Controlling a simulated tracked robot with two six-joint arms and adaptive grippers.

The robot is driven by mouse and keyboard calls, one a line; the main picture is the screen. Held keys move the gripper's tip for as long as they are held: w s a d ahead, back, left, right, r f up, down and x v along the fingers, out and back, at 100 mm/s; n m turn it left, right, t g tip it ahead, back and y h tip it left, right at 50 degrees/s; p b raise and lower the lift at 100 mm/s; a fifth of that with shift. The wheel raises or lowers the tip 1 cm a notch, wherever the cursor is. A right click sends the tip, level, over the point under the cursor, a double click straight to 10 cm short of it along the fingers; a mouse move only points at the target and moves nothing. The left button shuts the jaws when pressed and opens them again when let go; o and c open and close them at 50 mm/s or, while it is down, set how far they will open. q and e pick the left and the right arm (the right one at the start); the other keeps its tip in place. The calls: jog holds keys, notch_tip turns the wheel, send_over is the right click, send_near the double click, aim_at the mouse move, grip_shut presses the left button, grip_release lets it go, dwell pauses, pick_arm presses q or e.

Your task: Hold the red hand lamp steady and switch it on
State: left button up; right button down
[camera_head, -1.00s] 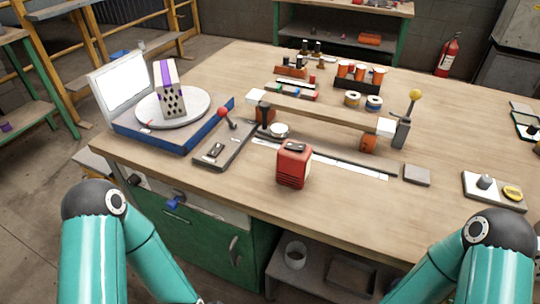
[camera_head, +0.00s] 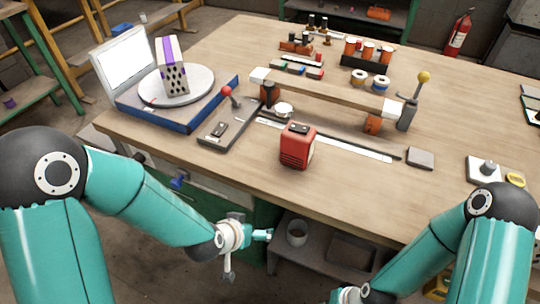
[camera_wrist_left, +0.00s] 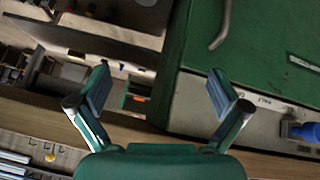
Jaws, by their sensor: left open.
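The red hand lamp (camera_head: 296,150), a boxy red body with a dark top, stands upright on the workbench near its front edge. No gripper touches it. My left gripper (camera_head: 250,254) is below and left of the lamp, in front of the bench edge and apart from it. In the left wrist view its two fingers (camera_wrist_left: 160,95) are spread, with nothing between them. The lamp cannot be made out in that view. Of my right gripper only a pale part at the wrist (camera_head: 348,294) shows at the bottom edge; its fingers are out of frame.
Left of the lamp lie a dark plate with a red-knobbed lever (camera_head: 228,92) and a turntable (camera_head: 180,85) bearing a hollow brick. Behind it a raised bar (camera_head: 320,97) spans the bench. Green cabinet doors (camera_wrist_left: 265,50) face my left gripper. Bench surface right of the lamp is mostly clear.

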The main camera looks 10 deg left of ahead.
pick_arm(q)
jog(key=w+d+r+m+t, duration=0.1)
jog(key=d+r+t, duration=0.1)
jog(key=r, duration=0.5)
jog(key=w+d+r+m+t, duration=0.1)
jog(key=w+r, duration=0.1)
jog(key=r, duration=0.4)
jog(key=t+h+p, duration=0.1)
jog(key=t, duration=0.2)
send_near(298, 136)
jog(key=shift+m, duration=0.3)
jog(key=x, duration=0.8)
jog(key=f+x, duration=0.1)
jog(key=x, duration=0.3)
jog(key=shift+w+a+f, duration=0.1)
jog(key=shift+w+a, duration=0.1)
jog(key=shift+a, duration=0.05)
